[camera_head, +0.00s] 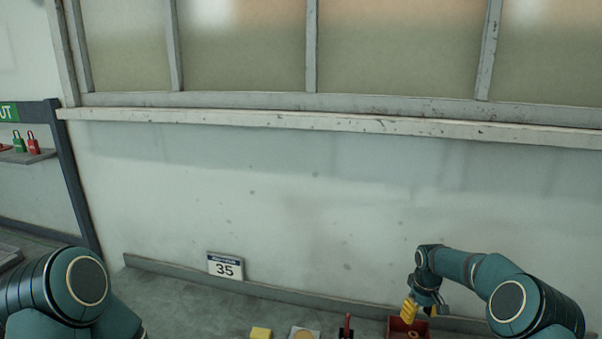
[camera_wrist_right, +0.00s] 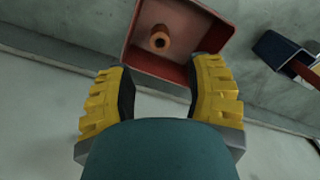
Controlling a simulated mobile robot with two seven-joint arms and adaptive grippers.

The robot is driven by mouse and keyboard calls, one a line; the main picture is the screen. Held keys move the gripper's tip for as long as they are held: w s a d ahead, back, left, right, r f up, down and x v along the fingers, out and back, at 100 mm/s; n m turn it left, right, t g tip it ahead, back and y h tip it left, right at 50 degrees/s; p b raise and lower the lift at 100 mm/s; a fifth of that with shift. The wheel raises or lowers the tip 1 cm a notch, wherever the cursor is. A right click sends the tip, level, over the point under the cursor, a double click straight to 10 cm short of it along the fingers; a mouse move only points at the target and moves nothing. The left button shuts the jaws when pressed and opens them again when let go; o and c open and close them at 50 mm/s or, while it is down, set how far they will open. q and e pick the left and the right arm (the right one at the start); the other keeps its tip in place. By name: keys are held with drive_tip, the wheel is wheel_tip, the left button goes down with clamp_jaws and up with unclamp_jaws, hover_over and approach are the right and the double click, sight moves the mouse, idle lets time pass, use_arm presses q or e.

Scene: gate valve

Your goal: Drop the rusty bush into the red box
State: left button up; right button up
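The red box (camera_head: 393,327) is at the bottom right of the head view, cut off by the lower edge. It also shows at the top of the right wrist view (camera_wrist_right: 193,72). The rusty bush (camera_wrist_right: 160,40), a short orange-brown tube with a dark hole, shows inside the box walls, apart from the fingers. Whether it rests on the box floor is hard to tell. My right gripper (camera_head: 421,311) is above the box with its yellow fingers (camera_wrist_right: 161,92) spread and nothing between them. My left arm shows at the lower left; its gripper is out of view.
A yellow block (camera_head: 261,333), a tray with a round tan thing (camera_head: 304,334) and a red-handled item (camera_head: 346,327) stand left of the box. A dark blue bin (camera_wrist_right: 283,53) is near the box.

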wheel_tip(320, 180, up, 12)
idle(0.6)
